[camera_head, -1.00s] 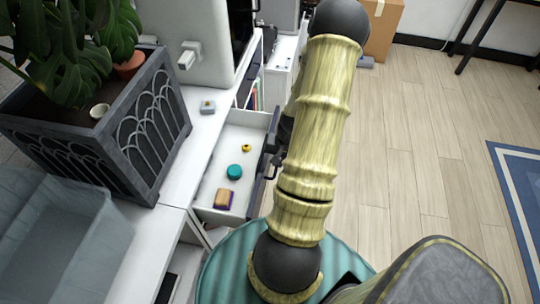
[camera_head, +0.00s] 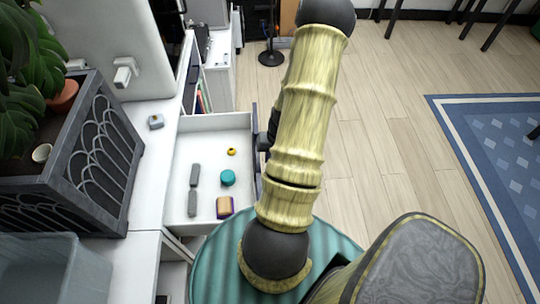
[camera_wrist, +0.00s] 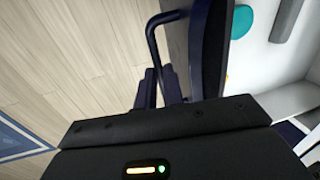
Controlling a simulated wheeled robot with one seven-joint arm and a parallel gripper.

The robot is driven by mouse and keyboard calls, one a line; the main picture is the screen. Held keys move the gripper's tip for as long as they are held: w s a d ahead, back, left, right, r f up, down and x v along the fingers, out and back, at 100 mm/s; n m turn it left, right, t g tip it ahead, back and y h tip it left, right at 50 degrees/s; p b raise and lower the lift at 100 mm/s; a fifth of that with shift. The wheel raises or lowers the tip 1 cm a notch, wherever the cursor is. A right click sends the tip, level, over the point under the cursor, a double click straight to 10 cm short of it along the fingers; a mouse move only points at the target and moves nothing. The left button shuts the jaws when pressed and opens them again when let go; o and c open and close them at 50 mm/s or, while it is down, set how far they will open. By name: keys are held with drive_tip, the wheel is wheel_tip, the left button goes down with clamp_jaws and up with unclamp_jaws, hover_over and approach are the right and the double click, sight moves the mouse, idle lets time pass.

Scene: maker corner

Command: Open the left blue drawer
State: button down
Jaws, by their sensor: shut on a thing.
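The blue-fronted drawer (camera_head: 206,146) stands well out from the white cabinet in the head view, with its white inside showing. Its dark blue front (camera_head: 256,178) faces right, partly behind my arm. In the wrist view the front (camera_wrist: 188,45) is seen close up from above, with a dark bar handle (camera_wrist: 153,42) on its outer side. My gripper (camera_wrist: 159,88) is shut on this handle. In the head view the gripper is mostly hidden behind my arm.
The drawer holds a teal round thing (camera_head: 228,177), a small yellow thing (camera_head: 231,152), an orange and purple block (camera_head: 224,207) and two grey pieces (camera_head: 193,189). A planter (camera_head: 85,165) and a bin (camera_head: 35,270) stand on the cabinet top. Open wooden floor (camera_head: 380,150) lies right.

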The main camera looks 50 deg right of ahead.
drive_tip(key=c, duration=1.5)
unclamp_jaws()
drive_tip(key=shift+r, duration=0.1)
drive_tip(key=r, duration=0.5)
drive_tip(key=s+d+r+p, duration=0.1)
drive_tip(key=r, duration=0.5)
drive_tip(key=s+d+r+p, duration=0.1)
drive_tip(key=r, duration=0.5)
drive_tip(key=shift+d, duration=0.2)
drive_tip(key=w+a+r+n+p, duration=0.2)
drive_tip(key=a+r+n, duration=0.1)
drive_tip(key=a, duration=0.6)
drive_tip(key=w+a+r+n+h+p, duration=0.1)
drive_tip(key=w+a+r+n+p, duration=0.1)
drive_tip(key=a+r, duration=0.4)
drive_tip(key=w+a+r+n+t+p, duration=0.1)
drive_tip(key=a+r, duration=0.4)
drive_tip(key=a, duration=0.9)
drive_tip(key=shift+w+a+n+h+p, duration=0.15)
drive_tip(key=shift+w+n+p, duration=0.2)
drive_tip(key=shift+n, duration=0.35)
drive_tip(key=shift+w+d+n+h+p, duration=0.15)
drive_tip(key=shift+w+n+p, duration=0.15)
drive_tip(key=shift+n, duration=0.4)
